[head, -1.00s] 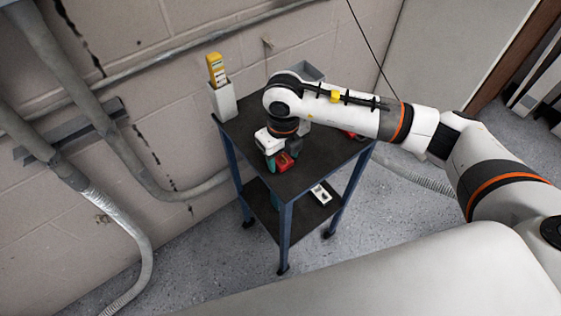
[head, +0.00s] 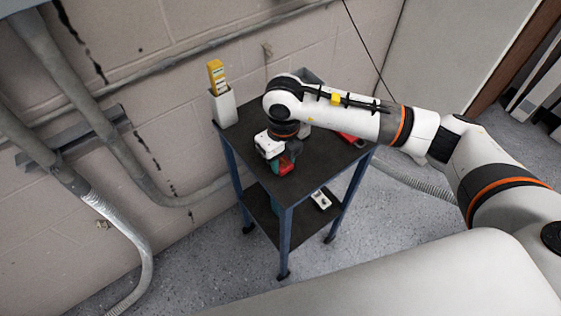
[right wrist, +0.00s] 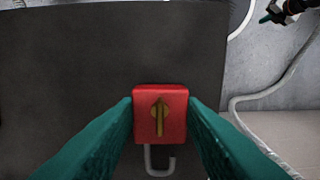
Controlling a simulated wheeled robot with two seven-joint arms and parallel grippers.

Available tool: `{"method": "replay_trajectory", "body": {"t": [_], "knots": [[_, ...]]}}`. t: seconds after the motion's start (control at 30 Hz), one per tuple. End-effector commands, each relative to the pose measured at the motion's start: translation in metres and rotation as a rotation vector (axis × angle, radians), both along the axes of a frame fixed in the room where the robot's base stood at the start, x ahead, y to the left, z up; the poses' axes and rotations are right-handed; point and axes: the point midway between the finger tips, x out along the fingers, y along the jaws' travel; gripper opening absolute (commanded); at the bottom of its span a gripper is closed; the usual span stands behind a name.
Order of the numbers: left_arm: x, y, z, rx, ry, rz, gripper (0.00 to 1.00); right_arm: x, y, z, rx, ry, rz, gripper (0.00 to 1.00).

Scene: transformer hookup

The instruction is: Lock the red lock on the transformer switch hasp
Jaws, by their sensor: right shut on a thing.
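The red lock (right wrist: 160,113) is a small red block with a brass arrow-shaped mark on its face and a grey hook-shaped shackle (right wrist: 160,163) below it. My right gripper (right wrist: 160,118) is shut on its sides with teal fingers. In the head view the red lock (head: 286,169) shows low between the fingers of my right gripper (head: 284,162), over the near part of the dark cart top. Whether it touches the cart top is unclear. A teal-tipped part at the right wrist view's top right may be my left gripper (right wrist: 272,15); its jaws are unclear. No transformer switch hasp is visible.
The blue-legged cart (head: 235,150) stands by the block wall. A white holder (head: 224,108) with a yellow item (head: 216,74) is at its left corner. Another red item (head: 351,139) lies at its right. A small white object (head: 321,200) is on the lower shelf.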

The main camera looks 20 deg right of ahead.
Motion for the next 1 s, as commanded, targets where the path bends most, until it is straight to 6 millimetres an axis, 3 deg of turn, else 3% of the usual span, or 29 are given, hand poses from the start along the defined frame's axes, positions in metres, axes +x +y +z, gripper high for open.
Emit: {"method": "replay_trajectory", "body": {"t": [0.53, 1.0], "knots": [[0.0, 0.0, 0.026, 0.0, -0.001, 0.0, 0.0, 0.0, 0.0, 0.047, 0.001, -0.002, 0.001, 0.08], [0.001, 0.0, 0.025, 0.0, -0.001, 0.001, 0.0, 0.0, 0.0, 0.048, 0.001, -0.001, 0.0, 0.08]]}}
